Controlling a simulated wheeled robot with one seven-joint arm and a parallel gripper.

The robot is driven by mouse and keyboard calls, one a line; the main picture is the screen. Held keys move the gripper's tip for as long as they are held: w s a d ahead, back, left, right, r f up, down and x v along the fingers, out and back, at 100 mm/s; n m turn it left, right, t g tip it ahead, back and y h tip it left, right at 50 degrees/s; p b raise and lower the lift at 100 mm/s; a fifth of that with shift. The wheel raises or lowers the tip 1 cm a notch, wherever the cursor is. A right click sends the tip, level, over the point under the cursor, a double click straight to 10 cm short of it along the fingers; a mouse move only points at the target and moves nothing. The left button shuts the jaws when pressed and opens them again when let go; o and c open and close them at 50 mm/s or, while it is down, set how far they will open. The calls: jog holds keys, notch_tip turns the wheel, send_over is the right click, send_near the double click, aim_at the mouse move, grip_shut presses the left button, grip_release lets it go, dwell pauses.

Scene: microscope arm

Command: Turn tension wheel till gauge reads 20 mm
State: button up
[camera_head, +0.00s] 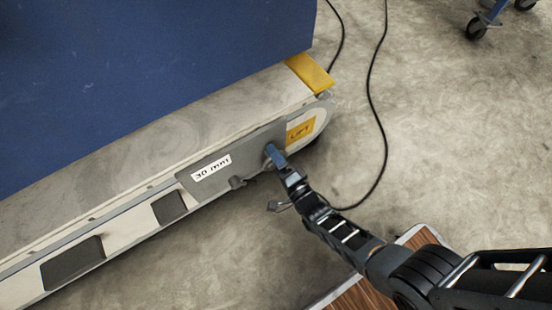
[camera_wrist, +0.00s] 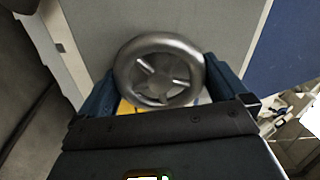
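The tension wheel (camera_wrist: 160,71) is a grey metal handwheel with spokes, mounted on a grey plate. My gripper (camera_wrist: 160,80) has one blue finger at each side of its rim. Both fingers appear close against the rim, but I cannot tell whether they press on it. In the head view my gripper (camera_head: 272,157) reaches the grey side plate of the conveyor, and the wheel there is mostly hidden by it.
The conveyor (camera_head: 180,135) runs diagonally, with a yellow end piece (camera_head: 309,75) and a yellow LIFT label (camera_head: 300,131). A tall blue panel (camera_head: 150,70) stands behind it. A black cable (camera_head: 374,110) lies on the open concrete floor at right.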

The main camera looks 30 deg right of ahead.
jog(key=shift+s, duration=0.1)
jog(key=s+p, duration=0.1)
jog(key=s, duration=0.6)
jog(key=shift+s+p, duration=0.35)
jog(key=shift+p, duration=0.05)
